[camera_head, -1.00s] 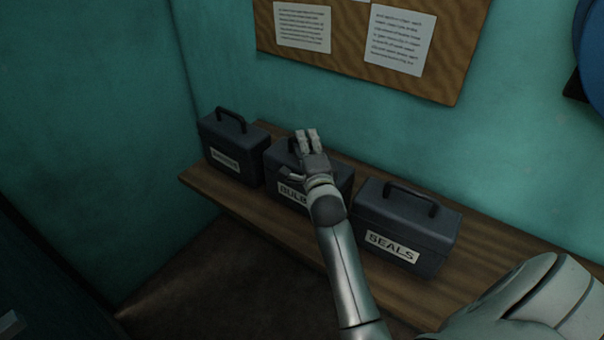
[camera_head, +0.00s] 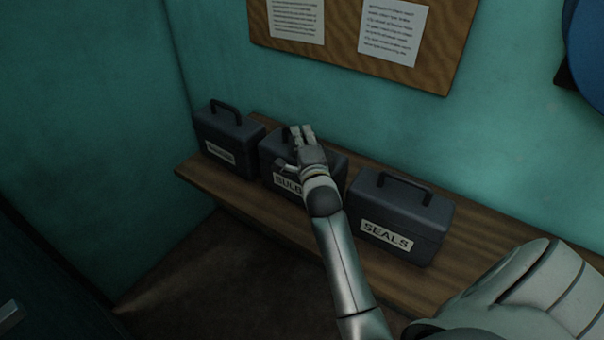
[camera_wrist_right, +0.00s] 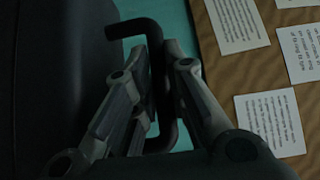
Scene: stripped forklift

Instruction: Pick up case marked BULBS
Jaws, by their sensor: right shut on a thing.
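The dark grey case marked BULBS (camera_head: 273,152) stands on the wooden shelf between two similar cases. Its label is partly covered by my right wrist. My right gripper (camera_head: 303,136) is at the top of this case, shut on its handle. In the right wrist view the dark handle (camera_wrist_right: 152,60) runs between the fingers of my right gripper (camera_wrist_right: 165,85), and the dark case (camera_wrist_right: 60,80) fills the left side. The case appears to rest on the shelf. My left gripper is not in view.
The case marked SEALS (camera_head: 400,220) stands close on the right, near my forearm. Another labelled case (camera_head: 228,138) stands close on the left; its label is too small to read. The wooden shelf (camera_head: 470,240) is bare to the right. A notice board (camera_head: 340,45) hangs on the wall behind.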

